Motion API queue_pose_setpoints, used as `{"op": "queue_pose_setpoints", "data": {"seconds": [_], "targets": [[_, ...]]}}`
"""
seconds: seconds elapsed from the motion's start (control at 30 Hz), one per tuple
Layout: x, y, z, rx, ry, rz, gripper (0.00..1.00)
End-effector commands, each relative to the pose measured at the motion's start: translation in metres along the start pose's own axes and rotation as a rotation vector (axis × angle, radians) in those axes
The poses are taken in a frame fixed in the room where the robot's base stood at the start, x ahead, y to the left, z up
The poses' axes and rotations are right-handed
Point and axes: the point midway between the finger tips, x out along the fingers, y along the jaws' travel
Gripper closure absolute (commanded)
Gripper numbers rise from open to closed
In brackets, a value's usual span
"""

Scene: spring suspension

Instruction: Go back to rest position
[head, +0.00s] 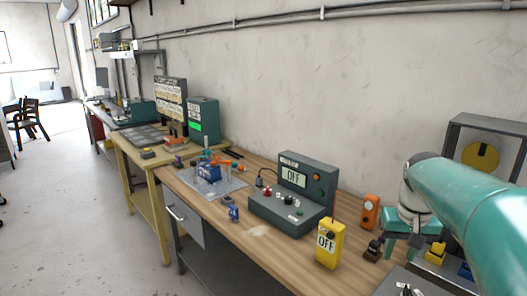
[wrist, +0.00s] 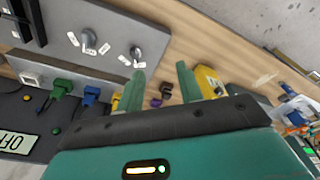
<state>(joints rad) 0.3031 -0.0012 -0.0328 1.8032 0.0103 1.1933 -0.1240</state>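My gripper (head: 401,246) is at the right of the head view, above the workbench (head: 262,235). In the wrist view my gripper's two green fingers (wrist: 162,84) stand apart, with nothing held between them. My teal arm hides part of the bench's right end.
A yellow meter reading OFF (head: 329,243) and an orange device (head: 370,211) stand near my gripper. A dark console (head: 287,212) is farther left. Green (wrist: 62,87) and blue (wrist: 91,94) plugs sit in a panel. Open floor (head: 75,215) lies left of the benches; a wall runs behind.

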Motion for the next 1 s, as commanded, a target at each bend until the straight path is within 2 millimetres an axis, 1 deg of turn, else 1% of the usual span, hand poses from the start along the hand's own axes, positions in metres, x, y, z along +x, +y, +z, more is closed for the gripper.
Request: {"op": "queue_pose_setpoints", "data": {"seconds": [0.03,0.1,0.17,0.3,0.5,0.6,0.7,0.83,1.0], "targets": [[-0.007,-0.013,0.014,-0.017,0.026,-0.002,0.64],[-0.014,-0.027,0.031,-0.037,0.057,-0.005,0.64],[-0.018,-0.039,0.047,-0.053,0.084,-0.008,0.64],[-0.023,-0.063,0.085,-0.090,0.146,-0.019,0.64],[-0.020,-0.090,0.140,-0.143,0.235,-0.039,0.64],[-0.014,-0.099,0.166,-0.166,0.278,-0.052,0.64],[-0.007,-0.106,0.186,-0.187,0.313,-0.063,0.64],[-0.001,-0.111,0.202,-0.201,0.340,-0.073,0.64],[0.002,-0.112,0.206,-0.204,0.345,-0.076,0.64]]}}
